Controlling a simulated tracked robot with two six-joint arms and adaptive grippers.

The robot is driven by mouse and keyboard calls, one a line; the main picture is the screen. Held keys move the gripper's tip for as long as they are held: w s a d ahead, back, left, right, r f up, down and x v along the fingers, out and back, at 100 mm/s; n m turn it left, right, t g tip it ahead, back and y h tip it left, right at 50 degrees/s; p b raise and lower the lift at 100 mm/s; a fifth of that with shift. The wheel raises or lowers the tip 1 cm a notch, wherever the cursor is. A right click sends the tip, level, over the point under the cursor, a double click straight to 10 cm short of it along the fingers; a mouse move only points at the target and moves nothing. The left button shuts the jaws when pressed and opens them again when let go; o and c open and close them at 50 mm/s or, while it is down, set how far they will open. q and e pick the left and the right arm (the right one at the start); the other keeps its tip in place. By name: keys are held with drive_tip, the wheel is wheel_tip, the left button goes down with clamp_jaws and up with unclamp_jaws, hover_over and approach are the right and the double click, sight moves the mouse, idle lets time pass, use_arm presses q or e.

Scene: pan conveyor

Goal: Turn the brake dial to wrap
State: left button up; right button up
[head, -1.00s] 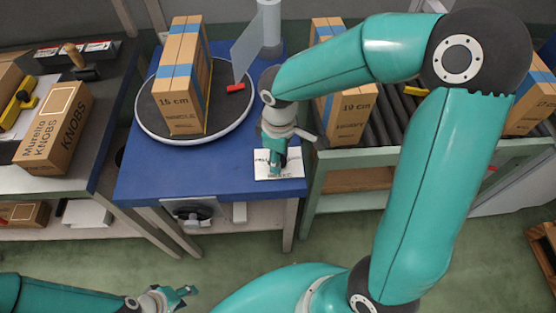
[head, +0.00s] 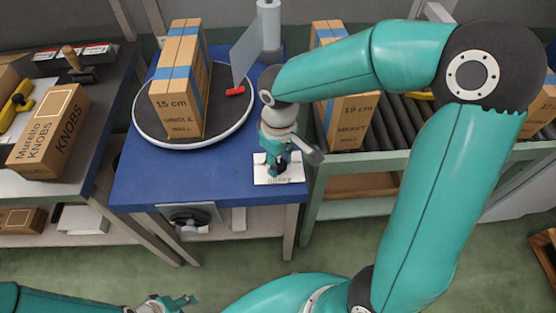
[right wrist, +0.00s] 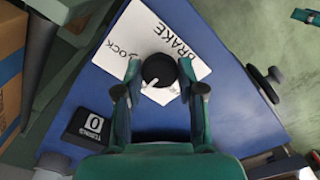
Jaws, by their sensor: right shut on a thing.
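The brake dial (right wrist: 160,70) is a round black knob with a short white mark, which points to the lower left in the right wrist view. The card (head: 262,172) also shows at the front right of the blue table in the head view. My right gripper (right wrist: 160,76) is shut on the dial, one finger on each side. In the head view my right gripper (head: 276,166) hides most of the dial. My left gripper (head: 186,300) hangs low, away from the table; its opening is unclear.
A tall carton (head: 178,95) stands on the round turntable (head: 222,126), with a red piece (head: 235,91) near its right edge. More cartons (head: 347,125) stand on the roller conveyor (head: 395,130) at right.

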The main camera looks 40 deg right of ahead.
sight(278, 163)
drive_tip(key=shift+w+r, duration=0.15)
drive_tip(key=shift+w, duration=0.05)
drive_tip(key=o, duration=0.9)
drive_tip(key=shift+o, duration=1.2)
drive_tip(key=shift+s, duration=0.1)
wheel_tip(278, 163, up, 12)
